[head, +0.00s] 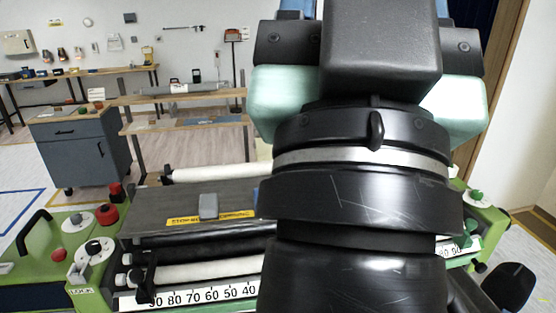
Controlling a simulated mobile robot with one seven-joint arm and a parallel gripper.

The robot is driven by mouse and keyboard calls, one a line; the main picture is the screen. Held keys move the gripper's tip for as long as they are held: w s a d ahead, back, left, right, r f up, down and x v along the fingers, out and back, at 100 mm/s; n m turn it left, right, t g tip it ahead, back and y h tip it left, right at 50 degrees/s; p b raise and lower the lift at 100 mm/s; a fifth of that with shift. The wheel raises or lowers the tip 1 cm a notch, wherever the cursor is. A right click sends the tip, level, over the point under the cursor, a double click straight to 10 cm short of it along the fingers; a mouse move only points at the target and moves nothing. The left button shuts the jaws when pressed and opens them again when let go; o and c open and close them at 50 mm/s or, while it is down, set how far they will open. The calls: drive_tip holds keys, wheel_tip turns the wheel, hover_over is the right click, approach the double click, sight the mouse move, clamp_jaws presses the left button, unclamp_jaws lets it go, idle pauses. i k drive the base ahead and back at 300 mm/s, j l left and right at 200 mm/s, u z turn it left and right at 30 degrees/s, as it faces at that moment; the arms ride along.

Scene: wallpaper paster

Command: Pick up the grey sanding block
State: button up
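A small grey block (208,206), which looks like the sanding block, lies on the flat dark grey cover (160,205) of the wallpaper paster. It is close to the yellow warning label (185,221) at the cover's front edge. My arm fills the centre and right of the head view, to the right of the block and apart from it in the picture. My gripper's fingers cannot be made out; the arm hides much of the machine's right half.
The paster has green end housings with red, white and black knobs (107,214), white rollers (210,270) and a numbered scale (190,297) in front. A black handle (35,228) rises at left. Behind stand a blue-grey cabinet (85,158) and wooden benches (180,98).

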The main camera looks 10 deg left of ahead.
sight(208, 210)
drive_tip(key=i+u, duration=0.1)
drive_tip(key=u, duration=1.55)
drive_tip(key=i+l+u, duration=0.15)
drive_tip(key=l+u, duration=0.25)
drive_tip(key=i+l+u, duration=0.1)
drive_tip(key=l+u, duration=0.3)
drive_tip(key=i+l+u, duration=0.1)
drive_tip(key=l+u, duration=0.15)
drive_tip(key=u, duration=0.15)
drive_tip(key=l+u, duration=0.4)
drive_tip(key=l, duration=0.5)
drive_tip(key=k+l+u, duration=0.15)
drive_tip(key=l, duration=0.85)
drive_tip(key=k+l+u, duration=0.1)
drive_tip(key=l, duration=0.4)
drive_tip(key=k, duration=0.05)
